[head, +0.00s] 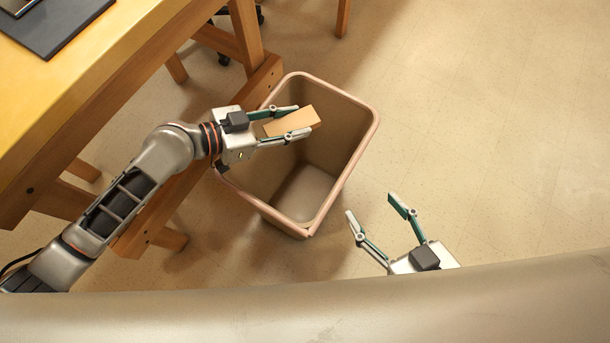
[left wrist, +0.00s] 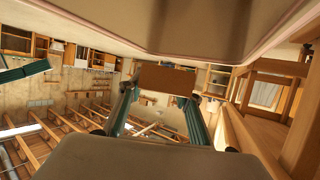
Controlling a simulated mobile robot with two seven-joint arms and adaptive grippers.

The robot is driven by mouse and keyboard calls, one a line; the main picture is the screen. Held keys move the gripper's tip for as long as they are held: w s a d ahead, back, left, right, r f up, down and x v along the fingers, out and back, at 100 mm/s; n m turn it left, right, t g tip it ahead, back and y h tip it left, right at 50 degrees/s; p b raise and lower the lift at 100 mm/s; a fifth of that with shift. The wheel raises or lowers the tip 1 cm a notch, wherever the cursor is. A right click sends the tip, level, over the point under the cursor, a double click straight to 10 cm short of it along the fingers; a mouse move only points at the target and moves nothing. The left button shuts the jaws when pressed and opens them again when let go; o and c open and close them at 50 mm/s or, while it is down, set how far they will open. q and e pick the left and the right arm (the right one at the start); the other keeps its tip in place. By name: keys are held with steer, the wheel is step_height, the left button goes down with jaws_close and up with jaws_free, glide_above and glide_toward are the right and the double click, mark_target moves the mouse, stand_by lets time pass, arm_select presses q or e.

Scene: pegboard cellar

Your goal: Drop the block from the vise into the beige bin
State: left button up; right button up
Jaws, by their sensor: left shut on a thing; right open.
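The wooden block (head: 293,121) is a light tan brick in my left gripper (head: 296,121). The gripper is shut on it, with one finger along each side. In the head view, the block appears over the opening of the beige bin (head: 359,150), whose floor shows empty below. In the left wrist view, the block (left wrist: 167,79) sits between the two fingertips, with the bin wall (left wrist: 190,22) across the top. My right gripper (head: 370,204) is open and empty, to the right of the bin near the bottom. The vise is not in view.
A wooden workbench (head: 120,60) stands at the upper left, with a dark flat board (head: 50,25) on top. Its legs and lower rail come close to the bin's left side. The floor (head: 490,130) to the right is clear.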

arm_select(q)
steer(key=o, duration=1.2)
steer(key=shift+v, duration=3.75)
steer(key=shift+s, duration=0.15)
